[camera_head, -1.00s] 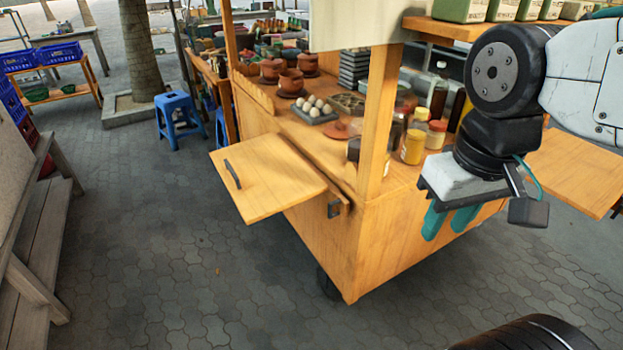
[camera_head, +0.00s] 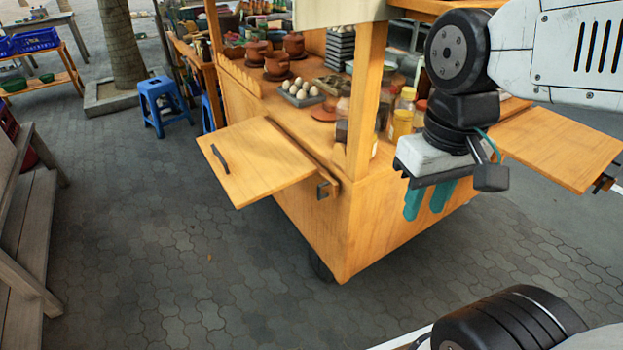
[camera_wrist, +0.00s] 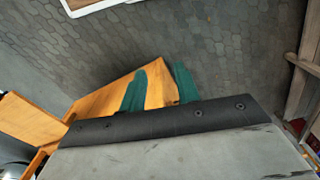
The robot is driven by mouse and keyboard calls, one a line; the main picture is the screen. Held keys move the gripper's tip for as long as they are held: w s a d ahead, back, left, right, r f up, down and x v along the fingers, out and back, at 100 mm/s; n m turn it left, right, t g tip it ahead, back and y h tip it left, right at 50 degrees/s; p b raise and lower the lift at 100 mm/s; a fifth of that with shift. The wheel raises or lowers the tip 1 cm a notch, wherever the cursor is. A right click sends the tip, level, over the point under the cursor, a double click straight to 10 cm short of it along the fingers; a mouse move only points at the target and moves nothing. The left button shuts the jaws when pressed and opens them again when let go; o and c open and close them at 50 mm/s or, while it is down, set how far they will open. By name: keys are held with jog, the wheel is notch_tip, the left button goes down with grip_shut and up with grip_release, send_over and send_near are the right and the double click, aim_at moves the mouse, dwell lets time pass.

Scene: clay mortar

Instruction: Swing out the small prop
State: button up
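The wooden food cart (camera_head: 375,225) stands ahead, with a flat wooden side flap (camera_head: 262,165) sticking out at its left; the flap has a dark handle. A small dark metal piece (camera_head: 326,189), possibly the small prop, shows at the cart's corner by the flap's inner edge; its exact shape is hard to tell. My gripper (camera_head: 428,199) hangs to the right of it, teal fingers down, apart from it in the picture. In the wrist view the two fingers (camera_wrist: 158,88) stand apart with a gap and nothing between them. A wooden panel shows behind them; I cannot tell which one.
A second wooden flap (camera_head: 560,145) extends at the right, with a dark bracket (camera_head: 603,183) at its end. Clay pots (camera_head: 278,65), an egg tray (camera_head: 300,94) and jars (camera_head: 402,115) crowd the counter. A blue stool (camera_head: 163,105) stands left. The paving in front is clear.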

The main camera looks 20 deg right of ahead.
jog(key=w+f+g, duration=0.1)
jog(key=w+f, duration=0.3)
jog(key=w, duration=0.4)
jog(key=w+f+g, duration=0.2)
jog(key=w+f, duration=0.2)
jog(key=w, duration=0.3)
jog(key=n+t, duration=0.3)
send_over(319, 185)
notch_tip(319, 185, down, 16)
jog(key=shift+f, duration=0.2)
notch_tip(319, 185, down, 8)
jog(key=shift+r, duration=0.1)
grip_shut()
